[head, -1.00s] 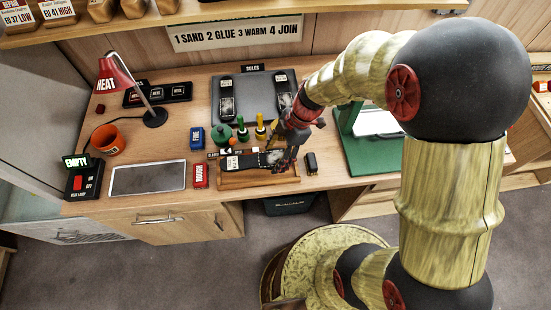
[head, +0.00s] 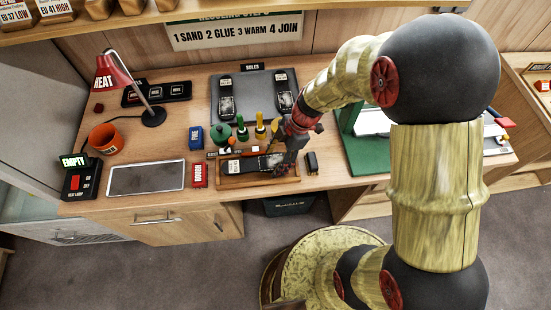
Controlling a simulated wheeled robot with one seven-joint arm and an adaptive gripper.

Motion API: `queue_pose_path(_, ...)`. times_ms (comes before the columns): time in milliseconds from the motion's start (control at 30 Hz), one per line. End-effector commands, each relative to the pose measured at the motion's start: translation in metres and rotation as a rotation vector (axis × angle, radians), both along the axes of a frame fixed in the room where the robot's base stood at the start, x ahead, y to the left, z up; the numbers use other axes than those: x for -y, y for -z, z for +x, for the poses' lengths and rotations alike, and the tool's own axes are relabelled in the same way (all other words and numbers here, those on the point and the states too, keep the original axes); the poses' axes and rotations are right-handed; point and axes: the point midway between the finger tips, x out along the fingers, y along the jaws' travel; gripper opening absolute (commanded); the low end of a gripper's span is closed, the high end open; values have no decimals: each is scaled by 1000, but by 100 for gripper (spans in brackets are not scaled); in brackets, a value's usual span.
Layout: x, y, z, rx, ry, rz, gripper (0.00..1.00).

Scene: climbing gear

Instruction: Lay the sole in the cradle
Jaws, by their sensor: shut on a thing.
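The wooden cradle (head: 262,182) is a shallow tray at the front of the bench. A dark sole (head: 248,166) with a white label at its left end lies lengthwise along the cradle, within its outline. My gripper (head: 283,166) is at the sole's right end, shut on it. The gripper hides that end, and I cannot tell whether the sole rests fully on the cradle's bottom.
Two more soles lie on a grey mat (head: 256,84) behind. Green and yellow-topped bottles (head: 243,131) stand just behind the cradle. A red box (head: 199,174) and a small black block (head: 312,162) flank it. A heat lamp (head: 112,75) stands left.

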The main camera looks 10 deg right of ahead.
Motion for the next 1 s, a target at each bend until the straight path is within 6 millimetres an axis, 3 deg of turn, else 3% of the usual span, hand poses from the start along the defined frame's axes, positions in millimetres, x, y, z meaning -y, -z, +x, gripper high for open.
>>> queue_pose_path(433,0,5,0,0,-1,0,26)
queue_pose_path(467,0,6,0,0,-1,0,60)
queue_pose_path(767,0,6,0,0,-1,0,76)
queue_pose_path(1000,0,6,0,0,0,0,76)
